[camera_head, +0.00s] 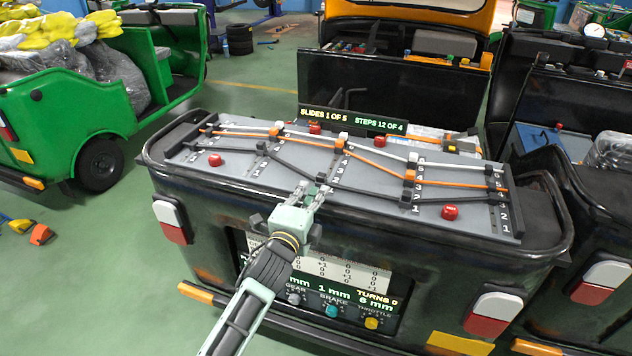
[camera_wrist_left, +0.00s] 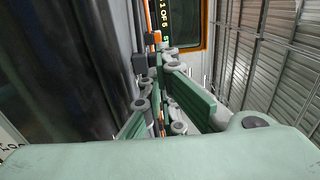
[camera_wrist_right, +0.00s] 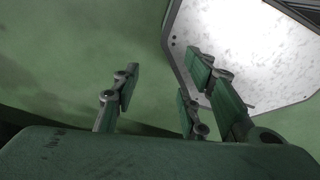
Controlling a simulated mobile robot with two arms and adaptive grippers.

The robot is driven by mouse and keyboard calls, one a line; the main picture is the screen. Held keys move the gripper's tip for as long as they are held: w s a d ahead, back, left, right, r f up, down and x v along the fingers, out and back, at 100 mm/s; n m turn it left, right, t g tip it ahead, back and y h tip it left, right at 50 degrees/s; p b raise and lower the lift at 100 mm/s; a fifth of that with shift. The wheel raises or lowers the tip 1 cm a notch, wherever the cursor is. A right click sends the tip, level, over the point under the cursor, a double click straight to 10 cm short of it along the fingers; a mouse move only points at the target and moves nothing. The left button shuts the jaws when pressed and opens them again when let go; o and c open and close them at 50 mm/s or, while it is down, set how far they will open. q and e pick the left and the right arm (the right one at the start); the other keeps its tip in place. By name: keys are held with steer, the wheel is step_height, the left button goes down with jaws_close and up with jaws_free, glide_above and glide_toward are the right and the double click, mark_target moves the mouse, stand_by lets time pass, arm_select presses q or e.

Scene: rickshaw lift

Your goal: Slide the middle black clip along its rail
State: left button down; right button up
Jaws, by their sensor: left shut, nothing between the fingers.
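The grey panel (camera_head: 185,153) on the black rickshaw carries white, orange and black lines over numbered rails. The middle black clip (camera_head: 321,178) sits on the middle rail (camera_head: 334,170) near its front end. On that rail, the orange clip (camera_head: 339,144) and white clip (camera_head: 343,135) sit farther back. My left gripper (camera_head: 314,191) is shut and empty, its tips just in front of the black clip; I cannot tell whether they touch. Its fingers also show in the left wrist view (camera_wrist_left: 164,75), partly covering the rail. My right gripper (camera_wrist_right: 160,85) is open and empty.
Red knobs (camera_head: 449,212) stand on the panel. A dark sign (camera_head: 350,120) behind reads "SLIDES 1 OF 5". A lower display (camera_head: 335,294) shows millimetre readings. Other rickshaws stand behind and at right; a green one (camera_head: 60,110) is at left. The green floor (camera_head: 70,290) is mostly free.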

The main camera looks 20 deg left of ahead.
mark_target(320, 178)
arm_select(q)
steer(key=shift+w+d+r, duration=0.1)
steer(key=shift+w, duration=0.95)
steer(key=shift+w+p, duration=0.3)
steer(key=shift+w, duration=0.2)
arm_select(e)
steer(key=shift+w+a+r, duration=0.15)
steer(key=shift+a+r, duration=0.3)
steer(key=shift+a, duration=0.3)
steer(key=shift+d, duration=0.1)
